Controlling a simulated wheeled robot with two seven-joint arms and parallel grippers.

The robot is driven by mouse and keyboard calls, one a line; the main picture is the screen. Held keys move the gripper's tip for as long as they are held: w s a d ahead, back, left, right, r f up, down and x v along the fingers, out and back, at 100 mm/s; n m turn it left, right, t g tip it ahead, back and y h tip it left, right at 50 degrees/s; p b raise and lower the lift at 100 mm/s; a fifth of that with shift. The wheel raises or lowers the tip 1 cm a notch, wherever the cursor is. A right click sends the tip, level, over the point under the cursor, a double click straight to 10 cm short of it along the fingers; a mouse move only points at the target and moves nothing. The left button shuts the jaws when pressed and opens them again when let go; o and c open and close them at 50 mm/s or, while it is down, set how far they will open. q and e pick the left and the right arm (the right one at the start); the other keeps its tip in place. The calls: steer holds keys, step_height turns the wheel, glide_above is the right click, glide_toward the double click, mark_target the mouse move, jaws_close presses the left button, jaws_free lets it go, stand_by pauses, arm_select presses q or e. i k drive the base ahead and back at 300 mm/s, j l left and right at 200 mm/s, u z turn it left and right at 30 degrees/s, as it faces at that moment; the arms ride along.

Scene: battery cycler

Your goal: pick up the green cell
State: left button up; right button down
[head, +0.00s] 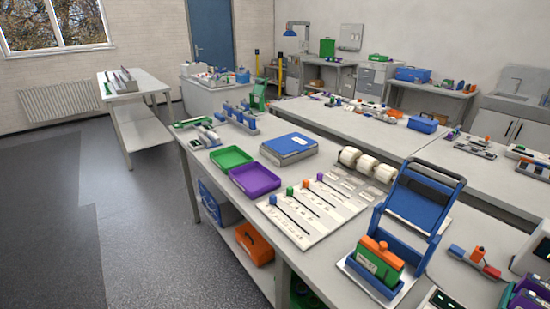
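A green block with an orange top (382,258), which looks like the green cell, stands upright in a blue holder (363,279) at the front right of the near bench. A pale label shows on its front face. The holder rests on a white base plate, in front of a tilted blue frame (421,198) with a dark handle. The bottom of the green block is hidden inside the holder. Neither of my grippers shows in the head view.
A white board with slotted tracks and small coloured knobs (313,212) lies left of the holder. Behind it are a purple tray (254,180), a green tray (230,158), a blue case (289,146) and white rolls (366,164). The floor left of the bench is clear.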

mark_target(387, 276)
steer(key=i+j, duration=0.15)
steer(key=j, duration=0.15)
steer(key=i+j+z, duration=0.1)
steer(key=j, duration=0.2)
steer(key=i+j, duration=0.2)
steer(key=j, duration=0.15)
steer(key=z, duration=1.45)
